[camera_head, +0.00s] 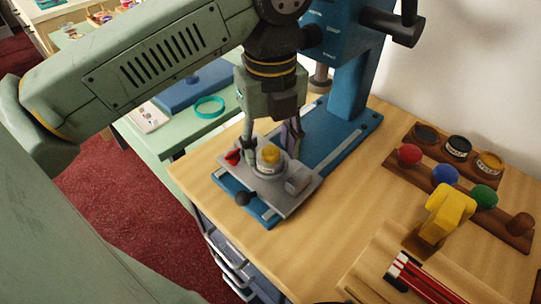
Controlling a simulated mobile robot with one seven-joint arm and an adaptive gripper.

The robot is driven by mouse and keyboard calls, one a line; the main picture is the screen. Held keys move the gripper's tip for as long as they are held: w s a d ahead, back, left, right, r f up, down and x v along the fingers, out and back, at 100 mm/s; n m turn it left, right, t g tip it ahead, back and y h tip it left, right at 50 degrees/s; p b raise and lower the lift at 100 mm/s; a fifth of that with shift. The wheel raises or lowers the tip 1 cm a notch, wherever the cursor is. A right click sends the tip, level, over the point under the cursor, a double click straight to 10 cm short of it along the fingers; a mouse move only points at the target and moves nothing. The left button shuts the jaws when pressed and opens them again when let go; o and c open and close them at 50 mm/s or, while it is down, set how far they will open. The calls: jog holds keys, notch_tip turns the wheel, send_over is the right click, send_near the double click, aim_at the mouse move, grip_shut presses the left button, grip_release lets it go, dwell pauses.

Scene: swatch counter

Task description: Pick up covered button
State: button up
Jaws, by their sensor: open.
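A small round yellow-topped piece (269,155), which looks like the covered button, sits in a pale round holder on the grey plate (292,206) of the blue press. My gripper (270,148) points down over it, open, with one finger on the left of the yellow piece and the other on its right and behind. I cannot tell whether the fingers touch it. The gripper's body hides the area just above and behind the yellow piece.
The blue press column (350,85) stands close behind my gripper. A small red piece (233,157) and a dark knob (243,198) are at the plate's left. On the right are a wooden rack (460,215) with coloured knobs, a yellow tool (447,213) and red sticks (425,283).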

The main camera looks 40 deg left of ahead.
jog(key=shift+c, duration=0.4)
jog(key=c, duration=0.8)
jog(key=shift+r, duration=0.1)
